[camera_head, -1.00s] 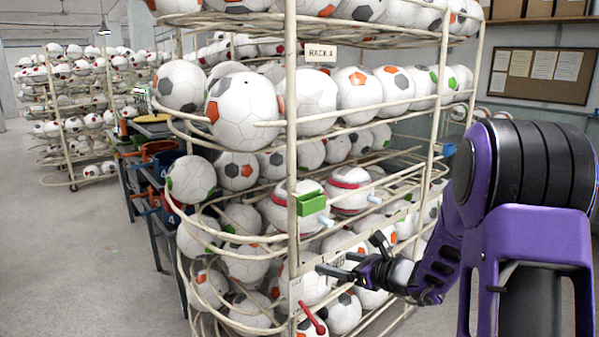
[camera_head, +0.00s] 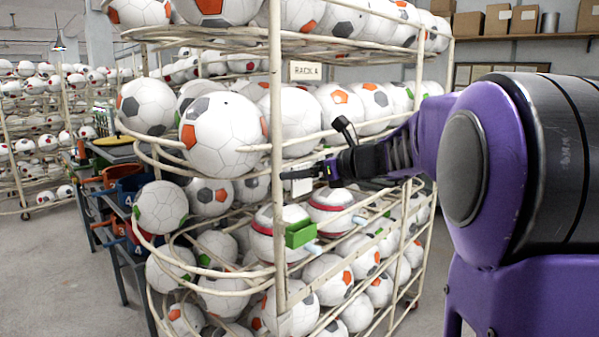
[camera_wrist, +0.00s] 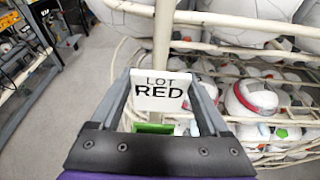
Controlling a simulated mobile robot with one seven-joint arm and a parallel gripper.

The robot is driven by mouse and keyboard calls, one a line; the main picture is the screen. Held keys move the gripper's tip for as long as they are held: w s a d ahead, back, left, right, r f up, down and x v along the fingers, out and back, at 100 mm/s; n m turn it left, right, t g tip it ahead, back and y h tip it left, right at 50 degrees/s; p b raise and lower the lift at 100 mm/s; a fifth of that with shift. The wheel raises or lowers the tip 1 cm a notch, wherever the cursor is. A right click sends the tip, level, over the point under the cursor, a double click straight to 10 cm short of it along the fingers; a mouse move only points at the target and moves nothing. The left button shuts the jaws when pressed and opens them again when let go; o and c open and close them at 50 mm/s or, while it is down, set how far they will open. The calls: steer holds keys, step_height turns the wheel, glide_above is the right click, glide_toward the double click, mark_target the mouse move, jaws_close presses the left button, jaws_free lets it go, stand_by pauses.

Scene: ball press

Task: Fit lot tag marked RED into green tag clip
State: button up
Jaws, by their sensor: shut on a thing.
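The white lot tag (camera_wrist: 161,90) reads LOT RED in the wrist view, upright and facing the camera. My gripper (camera_wrist: 160,98) is shut on it, with a grey finger at each side. In the head view my gripper (camera_head: 308,173) reaches left to the rack's front post, and the tag (camera_head: 297,186) shows as a small pale plate at its tips. The green tag clip (camera_head: 300,233) is on that post, below the tag and apart from it. In the wrist view the clip (camera_wrist: 153,128) shows beneath the tag's lower edge, partly hidden by my gripper.
The cream wire rack post (camera_head: 277,150) stands close to my gripper, with rails and balls (camera_head: 222,134) around it. A RACK A sign (camera_head: 305,72) hangs above. A red-banded ball (camera_head: 280,232) sits behind the clip.

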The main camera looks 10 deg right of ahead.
steer(key=shift+f, duration=0.1)
steer(key=b, duration=0.5)
glide_above(303, 220)
steer(key=s, duration=0.2)
steer(key=shift+w+a+f, duration=0.15)
steer(key=shift+f, duration=1.25)
steer(key=shift+w+a+f, duration=0.1)
steer(key=shift+a+f, duration=0.05)
steer(key=shift+f, duration=1.25)
steer(key=shift+f+b, duration=1.75)
steer(key=shift+f, duration=1.05)
steer(key=o, duration=0.9)
steer(key=shift+o, duration=1.4)
steer(key=shift+f, duration=0.1)
steer(key=shift+s+d, duration=0.1)
